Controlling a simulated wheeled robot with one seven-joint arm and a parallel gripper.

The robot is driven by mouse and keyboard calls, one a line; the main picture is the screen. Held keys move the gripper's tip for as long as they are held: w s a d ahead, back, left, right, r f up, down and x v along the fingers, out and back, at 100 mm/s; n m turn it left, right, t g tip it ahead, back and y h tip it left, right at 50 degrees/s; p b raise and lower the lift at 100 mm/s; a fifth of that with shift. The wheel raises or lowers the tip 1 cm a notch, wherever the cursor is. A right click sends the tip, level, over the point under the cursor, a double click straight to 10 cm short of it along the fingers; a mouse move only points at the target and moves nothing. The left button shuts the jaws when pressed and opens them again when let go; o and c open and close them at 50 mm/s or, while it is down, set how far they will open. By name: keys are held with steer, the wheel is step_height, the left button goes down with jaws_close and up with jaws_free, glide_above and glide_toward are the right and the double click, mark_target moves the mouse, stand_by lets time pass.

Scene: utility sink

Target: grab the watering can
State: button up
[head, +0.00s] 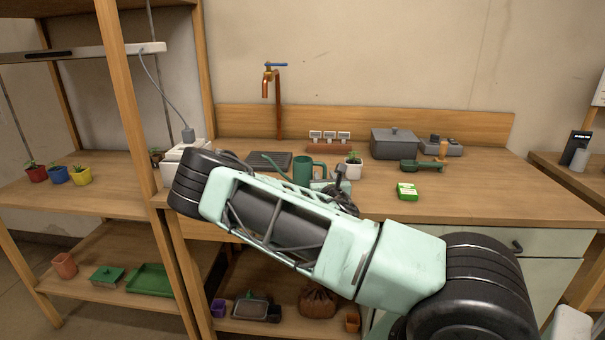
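A green watering can (303,170) stands upright on the wooden counter (470,190), below the copper tap. Its long thin spout points up and to the left, and its handle is on the right. My mint-green arm crosses in front and hides the counter just before the can. My gripper (341,178) shows only as a small dark part above the arm, close to the right of the can. Its fingers are too small and too covered to tell whether they are open, or whether they touch the can.
A small potted plant (353,166) stands close to the can's right. A dark drain grid (268,160) lies behind its spout. A green packet (406,191), a green hand tool (421,166) and a grey lidded box (394,143) are further right. The counter's right front is clear.

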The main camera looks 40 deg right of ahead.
steer(key=shift+w+d, duration=0.1)
steer(key=shift+w, duration=0.1)
jaws_close()
steer(key=shift+r, duration=0.15)
